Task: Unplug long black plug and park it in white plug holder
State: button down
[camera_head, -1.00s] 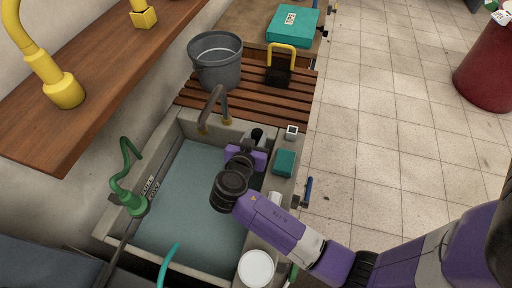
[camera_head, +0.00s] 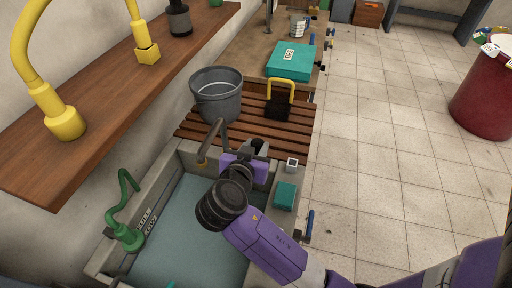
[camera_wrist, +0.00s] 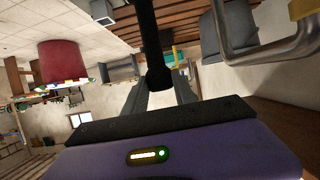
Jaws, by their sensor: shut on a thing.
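My gripper (camera_head: 258,148) is over the back right part of the sink, with its purple body (camera_head: 243,166) behind it. In the wrist view, which looks upside down, its two grey fingers (camera_wrist: 160,92) are shut on a long black plug (camera_wrist: 150,40). The plug runs between the fingers and out past the frame's upper edge, so its far end is hidden. I cannot tell whether it touches anything there. A small white square block with a dark opening (camera_head: 292,163), which looks like the white plug holder, stands to the right of my gripper, apart from it.
The sink (camera_head: 262,208) has a metal tap (camera_head: 213,143) left of my gripper. A teal block (camera_head: 286,195) sits on the right rim. A grey bucket (camera_head: 217,98) and a yellow-handled black item (camera_head: 279,105) stand on the slatted board behind. Open floor lies to the right.

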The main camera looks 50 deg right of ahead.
jog(key=shift+r, duration=0.15)
jog(key=shift+r+p, duration=2)
jog(key=shift+r, duration=0.65)
